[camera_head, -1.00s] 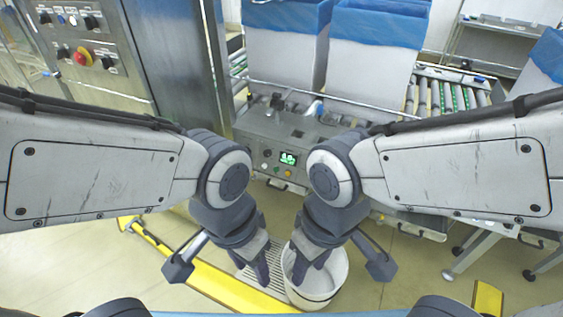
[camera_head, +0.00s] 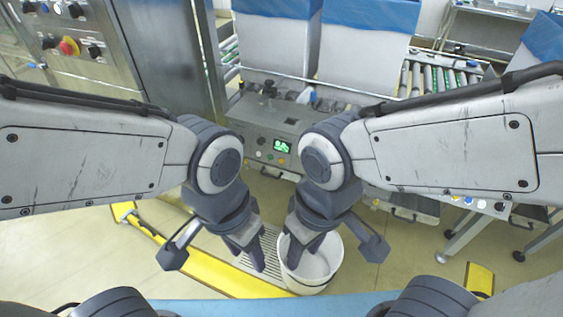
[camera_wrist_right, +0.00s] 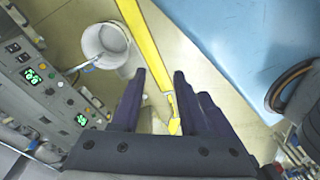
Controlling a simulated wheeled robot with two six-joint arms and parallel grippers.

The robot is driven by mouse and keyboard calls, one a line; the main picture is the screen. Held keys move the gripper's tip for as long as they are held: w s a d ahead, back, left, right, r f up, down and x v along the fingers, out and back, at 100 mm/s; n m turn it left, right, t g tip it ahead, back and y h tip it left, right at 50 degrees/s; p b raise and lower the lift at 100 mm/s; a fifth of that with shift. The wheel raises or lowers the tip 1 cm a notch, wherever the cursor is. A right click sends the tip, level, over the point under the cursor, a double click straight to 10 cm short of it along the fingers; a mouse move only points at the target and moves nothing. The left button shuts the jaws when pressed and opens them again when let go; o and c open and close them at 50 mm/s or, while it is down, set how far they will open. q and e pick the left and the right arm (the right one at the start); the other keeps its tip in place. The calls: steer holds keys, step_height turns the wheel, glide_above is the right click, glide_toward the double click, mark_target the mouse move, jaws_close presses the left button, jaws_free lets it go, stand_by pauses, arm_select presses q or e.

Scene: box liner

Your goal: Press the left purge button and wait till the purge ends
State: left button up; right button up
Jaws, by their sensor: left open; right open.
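A grey machine with a control panel (camera_head: 262,122) stands ahead of me in the head view. It has a lit green display (camera_head: 283,146) with small coloured buttons below it. In the right wrist view, one panel carries two lit displays, left (camera_wrist_right: 33,76) and lower right (camera_wrist_right: 81,120), with buttons around them. I cannot read which button is the left purge button. My left gripper (camera_head: 252,264) is open, empty and pointing down over a floor grate, apart from the panel. My right gripper (camera_head: 298,256) is open and empty at the white bucket; it also shows in the right wrist view (camera_wrist_right: 160,72).
A white bucket (camera_head: 328,277) stands on the floor beside a grate and a yellow floor strip (camera_head: 210,276). Boxes with blue liners (camera_head: 370,15) stand behind the panel by a roller conveyor (camera_head: 440,80). A steel cabinet with a red button (camera_head: 68,46) is at left.

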steer(key=shift+c, duration=0.2)
jaws_close()
stand_by(1.5)
